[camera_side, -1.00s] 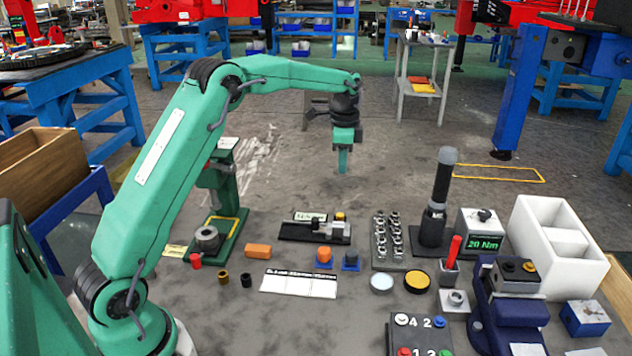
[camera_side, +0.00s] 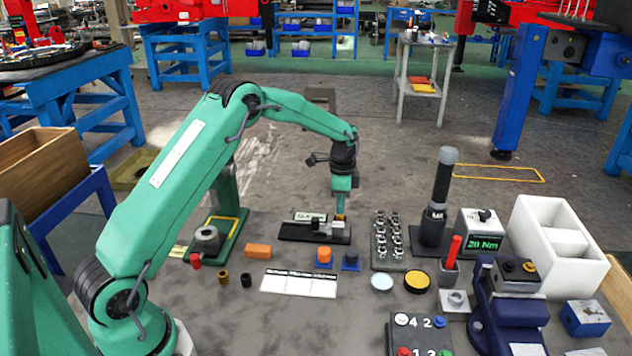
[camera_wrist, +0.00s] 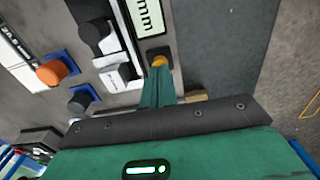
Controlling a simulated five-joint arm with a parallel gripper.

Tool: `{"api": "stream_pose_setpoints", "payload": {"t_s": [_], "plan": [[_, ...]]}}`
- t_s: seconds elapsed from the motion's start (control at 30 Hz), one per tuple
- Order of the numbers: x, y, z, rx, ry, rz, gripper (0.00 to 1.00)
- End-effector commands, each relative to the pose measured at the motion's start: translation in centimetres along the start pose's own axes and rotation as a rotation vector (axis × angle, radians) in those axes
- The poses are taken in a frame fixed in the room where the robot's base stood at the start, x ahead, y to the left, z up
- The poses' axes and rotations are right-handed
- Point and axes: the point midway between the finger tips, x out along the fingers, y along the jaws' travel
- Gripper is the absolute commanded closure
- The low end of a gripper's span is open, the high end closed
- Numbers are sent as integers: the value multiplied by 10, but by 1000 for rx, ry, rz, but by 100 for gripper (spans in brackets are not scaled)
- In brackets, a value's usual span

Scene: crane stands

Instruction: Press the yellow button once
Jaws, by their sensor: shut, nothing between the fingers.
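The small yellow button (camera_side: 340,217) is at the right end of a black device with a display and a sliding gauge. It also shows in the wrist view (camera_wrist: 159,61), on a dark square mount beside the display marked "mm". My gripper (camera_side: 341,209) is shut and empty, pointing straight down at the button. In the wrist view my fingertips (camera_wrist: 160,74) lie right at the button's near edge and cover part of it. I cannot tell whether they touch it. The device's dark base (camera_side: 297,234) lies flat on the table.
A rack of metal fittings (camera_side: 387,240) is close on the right, with a tall black tool (camera_side: 438,205) beyond. A yellow disc (camera_side: 417,281) lies nearer the front.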

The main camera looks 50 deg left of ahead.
Motion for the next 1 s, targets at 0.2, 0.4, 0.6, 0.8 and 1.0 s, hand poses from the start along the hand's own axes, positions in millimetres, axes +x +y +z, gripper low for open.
{"api": "stream_pose_setpoints", "payload": {"t_s": [0.2,0.4,0.6,0.8,1.0], "plan": [[6,0,0,0,0,0,100],[6,0,0,0,0,0,100],[17,0,0,0,-1,2,100],[29,1,1,0,-3,4,100],[30,2,1,0,-5,7,100]]}}
